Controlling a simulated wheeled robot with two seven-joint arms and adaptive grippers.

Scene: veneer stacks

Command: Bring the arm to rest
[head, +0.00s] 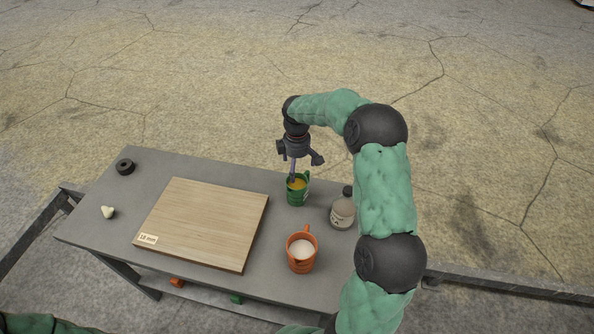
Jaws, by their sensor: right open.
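My right arm arches in from the lower right. Its dark right gripper (299,157) points down above the green mug (297,198), fingers spread apart. The green mug stands upright on the table and has yellow contents. A thin greyish stick (292,171) rises from the mug toward the gripper; I cannot tell if it touches a finger. My left gripper is out of view.
The grey table (105,212) carries a pale wooden stack (208,217) with a small label. An orange mug (301,262) with whitish contents and a lidded jar (342,214) stand at the right, near my arm. A black ring (125,167) and a small cream piece (108,212) lie at the left.

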